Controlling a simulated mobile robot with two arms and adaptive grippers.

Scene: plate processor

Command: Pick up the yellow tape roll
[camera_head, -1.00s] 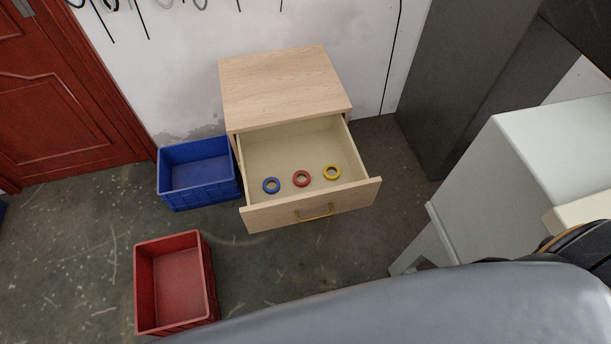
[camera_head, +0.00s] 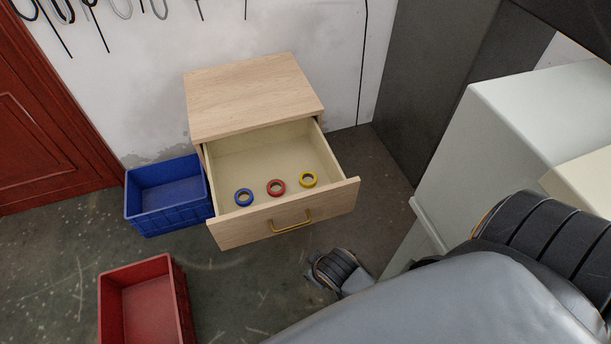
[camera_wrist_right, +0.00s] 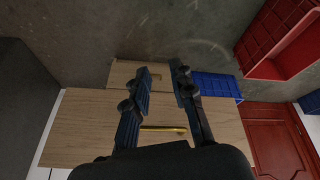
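The yellow tape roll (camera_head: 308,179) lies flat in the open drawer (camera_head: 231,237) of a wooden cabinet, the rightmost of three rolls in the head view. A red tape roll (camera_head: 276,187) lies left of it, and a blue tape roll (camera_head: 244,197) is furthest left. My right gripper shows in the right wrist view (camera_wrist_right: 161,70), its two dark fingers apart with nothing between them. It is in front of the wooden cabinet, clear of the rolls. No tape roll shows in the wrist view. My left gripper is not in view.
A blue crate (camera_head: 137,221) stands left of the cabinet (camera_head: 253,93), and a red crate (camera_head: 181,290) is on the floor in front. A pale grey cabinet (camera_head: 535,95) stands at the right. The drawer is open above; its handle (camera_head: 291,222) juts from its front.

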